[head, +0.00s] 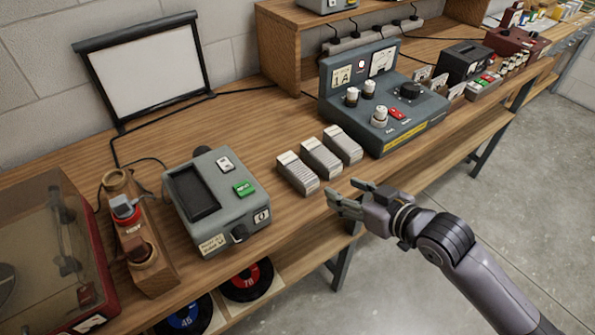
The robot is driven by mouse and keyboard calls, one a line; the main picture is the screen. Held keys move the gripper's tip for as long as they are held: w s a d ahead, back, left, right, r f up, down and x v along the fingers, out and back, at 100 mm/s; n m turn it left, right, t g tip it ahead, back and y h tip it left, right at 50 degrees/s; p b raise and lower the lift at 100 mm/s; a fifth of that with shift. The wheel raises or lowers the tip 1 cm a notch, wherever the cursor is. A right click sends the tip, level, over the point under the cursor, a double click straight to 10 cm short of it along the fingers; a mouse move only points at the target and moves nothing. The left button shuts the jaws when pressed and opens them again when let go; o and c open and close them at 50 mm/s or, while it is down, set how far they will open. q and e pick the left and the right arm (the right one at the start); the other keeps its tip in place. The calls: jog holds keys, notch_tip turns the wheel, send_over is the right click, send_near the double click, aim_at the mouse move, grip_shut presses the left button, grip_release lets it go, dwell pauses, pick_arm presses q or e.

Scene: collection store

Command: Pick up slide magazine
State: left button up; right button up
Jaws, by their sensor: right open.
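Three pale grey ribbed boxes, which look like slide magazines, lie side by side on the wooden bench: the left one (298,173), the middle one (321,158) and the right one (343,144). I cannot tell which of them the task means. My right gripper (342,193) is open and empty at the bench's front edge, just in front of the boxes and apart from them. Its fingers point left. My left gripper is out of view.
A grey device with a green button (225,210) stands left of the boxes. A grey control console (385,95) stands close on their right. A wooden holder (140,240) and a red-sided case (85,270) are further left. Bench behind the boxes is clear.

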jog(key=r, duration=0.2)
jog(key=p, duration=0.1)
send_near(298, 166)
jog(key=shift+n, duration=0.3)
jog(key=x, duration=0.4)
jog(key=shift+a+r, duration=0.1)
jog(key=shift+a, duration=0.1)
jog(key=shift+f+p+x, duration=0.2)
jog(key=shift+p+x, duration=0.35)
jog(key=shift+x, duration=2.45)
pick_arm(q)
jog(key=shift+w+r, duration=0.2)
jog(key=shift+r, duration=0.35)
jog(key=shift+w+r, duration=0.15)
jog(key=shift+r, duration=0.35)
pick_arm(e)
jog(key=shift+d, duration=0.1)
jog(key=shift+s+y, duration=0.1)
jog(key=shift+y, duration=0.2)
jog(key=c, duration=1)
jog(key=shift+r, duration=0.1)
